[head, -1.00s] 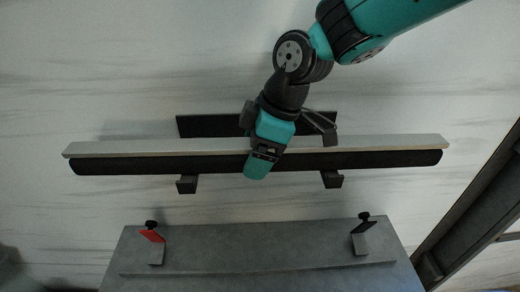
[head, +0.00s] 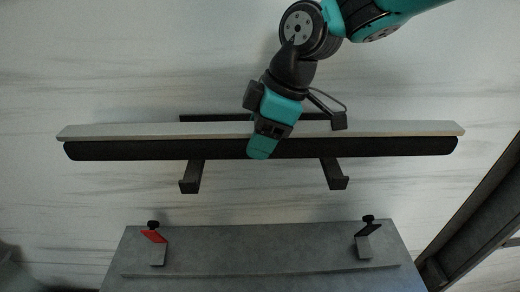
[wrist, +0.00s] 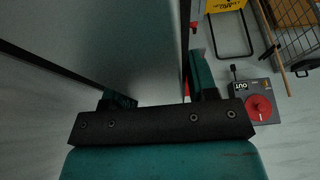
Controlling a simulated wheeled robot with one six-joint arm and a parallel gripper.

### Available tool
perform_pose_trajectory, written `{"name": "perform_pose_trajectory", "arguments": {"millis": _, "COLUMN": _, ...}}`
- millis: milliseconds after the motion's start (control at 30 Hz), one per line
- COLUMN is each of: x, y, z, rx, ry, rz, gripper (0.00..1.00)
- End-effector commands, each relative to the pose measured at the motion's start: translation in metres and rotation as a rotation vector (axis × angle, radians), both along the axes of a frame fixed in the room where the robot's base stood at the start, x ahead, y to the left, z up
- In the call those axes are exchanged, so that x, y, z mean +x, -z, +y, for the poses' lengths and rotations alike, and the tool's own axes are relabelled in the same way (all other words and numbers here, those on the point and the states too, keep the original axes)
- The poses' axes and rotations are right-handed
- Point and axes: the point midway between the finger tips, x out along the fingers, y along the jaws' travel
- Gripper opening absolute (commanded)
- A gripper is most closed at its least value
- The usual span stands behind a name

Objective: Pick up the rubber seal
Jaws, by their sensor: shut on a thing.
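The rubber seal (head: 370,147) is a long bar, black along its front with a light grey strip along its top. It lies across the middle of the head view, roughly level. My gripper (head: 262,147) is shut on it near its middle, and the teal fingertip covers a short part of it. The seal is raised above two dark brackets (head: 192,178) on the wall. In the wrist view a broad grey face of the held bar (wrist: 130,45) runs between the teal fingers. The far fingertips are hidden there.
A dark wall plate (head: 215,117) shows behind the bar. Below stands a grey tray surface (head: 260,255) with a red clip (head: 153,235) and a dark clip (head: 367,228). A dark frame (head: 480,215) is at right. The wrist view shows a red disc (wrist: 259,107) and wire basket (wrist: 299,45).

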Motion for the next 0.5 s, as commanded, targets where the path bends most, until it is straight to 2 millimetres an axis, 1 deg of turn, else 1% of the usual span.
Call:
{"name": "perform_pose_trajectory", "arguments": {"millis": 33, "x": 0.002, "y": -0.013, "z": 0.002, "rx": 0.009, "ry": -0.001, "rz": -0.012, "gripper": 0.15}}
{"name": "perform_pose_trajectory", "arguments": {"millis": 300, "x": 0.002, "y": -0.082, "z": 0.001, "rx": 0.008, "ry": -0.001, "rz": -0.014, "gripper": 0.15}}
{"name": "perform_pose_trajectory", "arguments": {"millis": 500, "x": 0.001, "y": -0.127, "z": 0.001, "rx": 0.007, "ry": -0.001, "rz": -0.009, "gripper": 0.15}}
